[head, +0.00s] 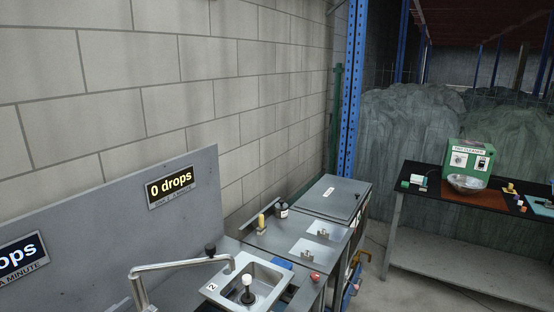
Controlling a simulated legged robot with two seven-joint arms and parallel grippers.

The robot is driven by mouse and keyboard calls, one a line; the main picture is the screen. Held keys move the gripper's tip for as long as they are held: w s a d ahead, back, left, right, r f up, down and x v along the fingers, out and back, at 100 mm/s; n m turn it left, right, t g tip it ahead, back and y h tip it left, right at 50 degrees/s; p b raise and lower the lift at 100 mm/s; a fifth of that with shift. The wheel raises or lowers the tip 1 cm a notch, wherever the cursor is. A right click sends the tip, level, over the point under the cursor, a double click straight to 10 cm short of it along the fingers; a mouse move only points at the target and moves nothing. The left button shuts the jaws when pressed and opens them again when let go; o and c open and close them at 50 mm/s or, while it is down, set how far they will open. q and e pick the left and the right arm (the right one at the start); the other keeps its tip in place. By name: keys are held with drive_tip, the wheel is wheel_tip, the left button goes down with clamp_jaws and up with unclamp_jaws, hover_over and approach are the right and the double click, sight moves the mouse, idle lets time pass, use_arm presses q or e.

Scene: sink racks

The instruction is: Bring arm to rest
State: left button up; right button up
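Neither of my grippers shows in the head view, and no part of my arms can be made out. A steel sink basin (263,287) with a tag marked 2 sits at the bottom centre. A white-topped dark stem (247,290) stands in the basin. A bent metal faucet pipe (178,265) with a black knob (210,249) reaches over from the left to the basin's edge.
A grey panel (110,230) with a "0 drops" sign (170,186) stands along the block wall. Steel counters (300,233) run behind the sink, with a yellow-topped item and a dark jar. A black-topped table (430,202) at right holds a green tag cleaner machine (467,158). Floor shows between them.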

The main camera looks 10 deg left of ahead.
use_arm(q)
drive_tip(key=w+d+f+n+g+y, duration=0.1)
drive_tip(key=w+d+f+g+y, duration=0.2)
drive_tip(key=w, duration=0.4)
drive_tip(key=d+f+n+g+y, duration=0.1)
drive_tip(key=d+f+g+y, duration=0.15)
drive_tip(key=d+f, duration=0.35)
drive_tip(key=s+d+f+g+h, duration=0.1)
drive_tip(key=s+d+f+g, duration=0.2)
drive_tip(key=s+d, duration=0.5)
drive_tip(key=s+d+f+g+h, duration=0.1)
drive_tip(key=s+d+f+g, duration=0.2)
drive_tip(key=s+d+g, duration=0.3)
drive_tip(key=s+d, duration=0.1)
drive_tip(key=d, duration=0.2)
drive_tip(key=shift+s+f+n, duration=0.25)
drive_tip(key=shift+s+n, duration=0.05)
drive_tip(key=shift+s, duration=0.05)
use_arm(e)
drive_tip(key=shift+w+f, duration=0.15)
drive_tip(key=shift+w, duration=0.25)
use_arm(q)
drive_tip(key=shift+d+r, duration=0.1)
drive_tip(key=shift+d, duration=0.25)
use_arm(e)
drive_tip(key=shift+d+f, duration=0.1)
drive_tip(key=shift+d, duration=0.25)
